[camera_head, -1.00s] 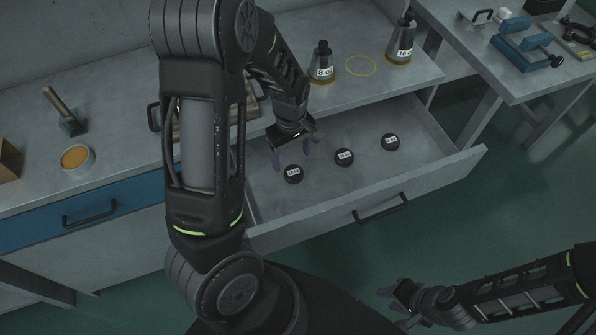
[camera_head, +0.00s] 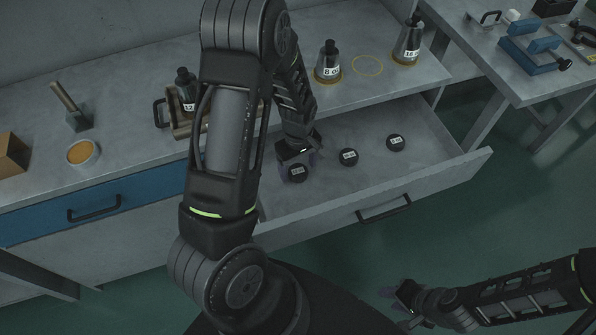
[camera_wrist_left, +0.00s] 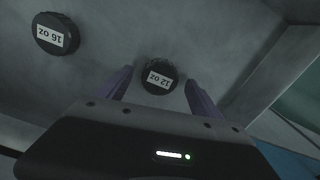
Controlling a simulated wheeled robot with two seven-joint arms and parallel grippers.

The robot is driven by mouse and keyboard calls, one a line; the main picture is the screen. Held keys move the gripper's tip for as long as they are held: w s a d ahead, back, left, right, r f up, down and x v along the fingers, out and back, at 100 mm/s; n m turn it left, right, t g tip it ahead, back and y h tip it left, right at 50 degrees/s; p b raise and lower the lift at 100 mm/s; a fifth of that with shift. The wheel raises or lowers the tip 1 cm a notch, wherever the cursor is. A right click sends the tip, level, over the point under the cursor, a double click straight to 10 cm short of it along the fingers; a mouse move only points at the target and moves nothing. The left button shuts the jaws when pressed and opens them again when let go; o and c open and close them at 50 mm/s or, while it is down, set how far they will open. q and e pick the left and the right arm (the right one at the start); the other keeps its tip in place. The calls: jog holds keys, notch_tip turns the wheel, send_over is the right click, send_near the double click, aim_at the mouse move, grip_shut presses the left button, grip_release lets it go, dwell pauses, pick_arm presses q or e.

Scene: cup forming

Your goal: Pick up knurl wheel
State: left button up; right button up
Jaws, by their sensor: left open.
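Three black knurl wheels with white labels lie in the open drawer. The leftmost wheel (camera_head: 297,173) is under my left gripper (camera_head: 298,160); in the left wrist view this wheel (camera_wrist_left: 158,77) reads "12 oz" and sits between the tips of my open left gripper (camera_wrist_left: 158,85). No grip on it shows. The middle wheel (camera_head: 348,157) and the right wheel (camera_head: 396,143) lie farther right; a wheel marked "16 oz" (camera_wrist_left: 55,34) shows at the upper left of the wrist view. My right gripper (camera_head: 402,296) is low at the right, away from the drawer, its finger gap unclear.
The open drawer (camera_head: 440,178) has walls around the wheels. On the bench above stand cones marked "8 oz" (camera_head: 328,62) and "16 oz" (camera_head: 408,42), a yellow ring mark (camera_head: 367,65), and a cone (camera_head: 186,88) in a wooden rack. The drawer's right part is clear.

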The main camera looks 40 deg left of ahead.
pick_arm(q)
jog(key=shift+f, duration=0.6)
jog(key=shift+c, duration=0.3)
grip_shut()
dwell(0.5)
